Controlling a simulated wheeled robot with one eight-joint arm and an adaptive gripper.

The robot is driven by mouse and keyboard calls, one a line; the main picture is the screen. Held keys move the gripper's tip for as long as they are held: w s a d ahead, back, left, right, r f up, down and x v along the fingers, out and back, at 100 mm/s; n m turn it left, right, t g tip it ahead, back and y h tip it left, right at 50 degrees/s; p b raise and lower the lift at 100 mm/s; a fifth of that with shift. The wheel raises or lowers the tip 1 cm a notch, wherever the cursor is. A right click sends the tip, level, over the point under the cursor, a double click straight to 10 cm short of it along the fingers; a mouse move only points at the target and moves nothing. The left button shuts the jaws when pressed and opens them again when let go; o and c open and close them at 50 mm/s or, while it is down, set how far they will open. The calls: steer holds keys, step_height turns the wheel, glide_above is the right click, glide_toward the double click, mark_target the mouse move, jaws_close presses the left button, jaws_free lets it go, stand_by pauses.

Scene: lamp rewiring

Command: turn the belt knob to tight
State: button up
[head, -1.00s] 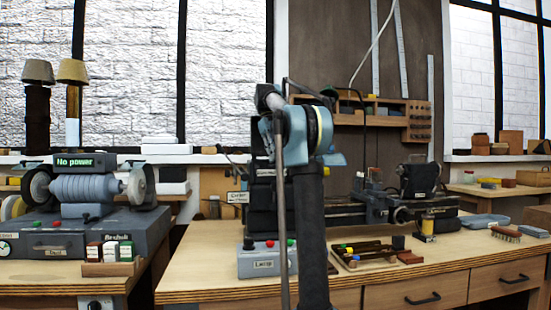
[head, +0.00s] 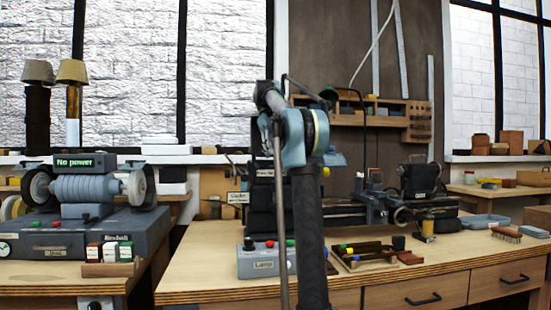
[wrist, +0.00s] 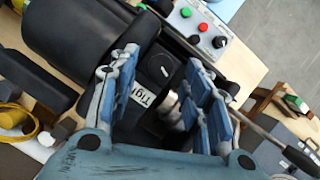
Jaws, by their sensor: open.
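The belt knob (wrist: 165,71) is a dark round dial with a white pointer line, on a black block in the wrist view. A white label (wrist: 140,97), partly hidden by a finger, reads "Tigh…" beside it. My gripper (wrist: 163,66) is open, with its blue fingers on either side of the knob. Nothing is held between them. I cannot tell whether a finger touches the block. In the head view the knob is hidden behind my arm, near the black headstock of the lathe (head: 345,213).
A grey control box (head: 266,262) with green and red buttons stands at the lathe's front left; it also shows in the wrist view (wrist: 198,28). A wooden tray (head: 365,256) of tools lies right of it. A grinder (head: 85,190) reading "No power" stands on the left bench.

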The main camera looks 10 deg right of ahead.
steer(key=shift+v, duration=2.9)
